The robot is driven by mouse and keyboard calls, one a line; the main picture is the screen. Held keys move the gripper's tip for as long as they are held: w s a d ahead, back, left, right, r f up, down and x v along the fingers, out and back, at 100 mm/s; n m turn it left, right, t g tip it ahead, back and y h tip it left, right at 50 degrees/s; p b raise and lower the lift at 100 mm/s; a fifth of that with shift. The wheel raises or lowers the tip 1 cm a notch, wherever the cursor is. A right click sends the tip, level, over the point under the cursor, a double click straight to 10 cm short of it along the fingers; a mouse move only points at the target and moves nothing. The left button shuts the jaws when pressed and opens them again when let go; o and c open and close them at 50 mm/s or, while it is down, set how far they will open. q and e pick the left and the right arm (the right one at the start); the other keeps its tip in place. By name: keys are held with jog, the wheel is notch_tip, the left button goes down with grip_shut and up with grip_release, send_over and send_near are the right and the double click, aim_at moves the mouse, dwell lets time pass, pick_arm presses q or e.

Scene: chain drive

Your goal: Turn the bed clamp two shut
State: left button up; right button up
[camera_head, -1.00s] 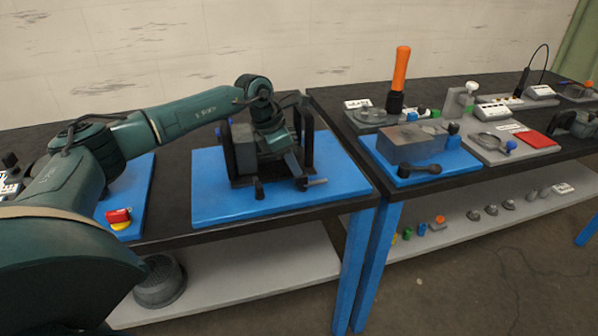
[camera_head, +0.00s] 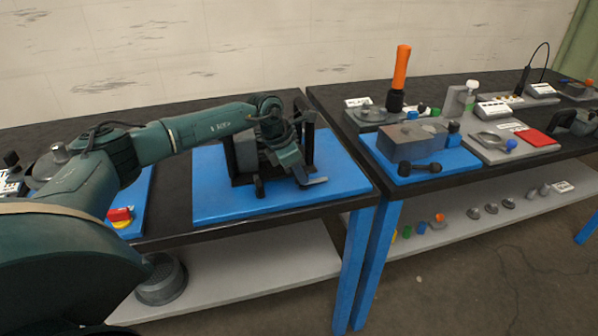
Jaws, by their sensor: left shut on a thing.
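A black fixture (camera_head: 245,180) with dark uprights stands on a blue base plate (camera_head: 220,205) on the left table. Two small clamp parts show at its front edge: a dark upright one (camera_head: 259,188) at the left and a flat grey bar (camera_head: 315,182) at the right. No label tells which is bed clamp two. My left gripper (camera_head: 300,177) reaches down at the right front of the fixture. It is shut on the right-hand clamp; its fingers and the wrist hide most of the grip.
A red and yellow switch (camera_head: 120,217) sits on another blue plate at the left. Past a narrow table gap are a grey block (camera_head: 405,145) on a blue plate and an upright orange-handled tool (camera_head: 400,75). The front right of the fixture's plate is clear.

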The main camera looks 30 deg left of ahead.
pick_arm(q)
grip_shut()
